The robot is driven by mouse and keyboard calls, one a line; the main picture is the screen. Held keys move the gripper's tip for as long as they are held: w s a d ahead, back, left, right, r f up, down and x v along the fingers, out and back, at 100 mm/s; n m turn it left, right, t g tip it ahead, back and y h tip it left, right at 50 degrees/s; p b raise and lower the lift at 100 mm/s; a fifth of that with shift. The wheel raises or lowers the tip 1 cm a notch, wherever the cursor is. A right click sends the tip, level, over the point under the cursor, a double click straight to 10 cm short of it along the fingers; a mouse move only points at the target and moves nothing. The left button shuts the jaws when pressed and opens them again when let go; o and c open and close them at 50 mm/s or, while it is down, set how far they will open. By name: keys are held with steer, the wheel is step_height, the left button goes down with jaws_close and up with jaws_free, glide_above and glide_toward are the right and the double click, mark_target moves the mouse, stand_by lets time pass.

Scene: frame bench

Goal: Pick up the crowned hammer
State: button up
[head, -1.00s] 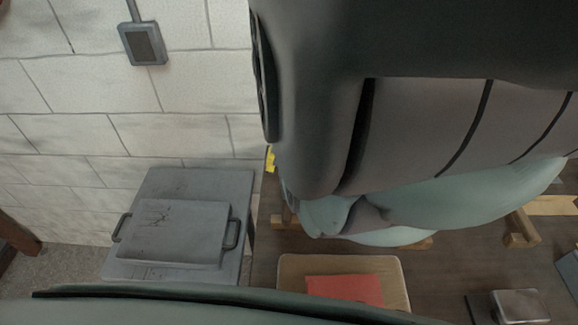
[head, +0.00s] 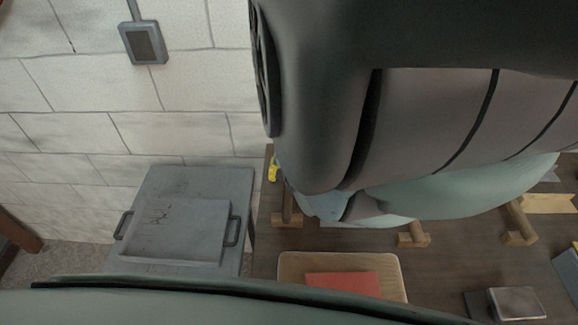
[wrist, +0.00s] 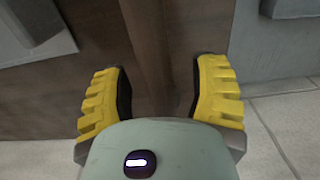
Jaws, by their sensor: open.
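I cannot make out the crowned hammer in either view. My arm covers much of the bench in the head view and may hide it. My gripper (wrist: 161,92) is open in the wrist view, with its two yellow ridged fingers wide apart and nothing between them. Beyond the fingers is a brown wooden surface with an upright post-like part. In the head view my gripper is mostly hidden behind my arm; a small yellow patch shows at the arm's left edge.
The brown bench (head: 450,262) carries a tan tray (head: 396,275) with a red item (head: 342,285), wooden blocks (head: 412,236) and a metal-topped block (head: 517,303). A grey cabinet (head: 192,180) with a handled lid stands left against the white block wall (head: 70,130).

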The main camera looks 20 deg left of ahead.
steer(key=shift+o, duration=0.4)
jaws_close()
stand_by(0.4)
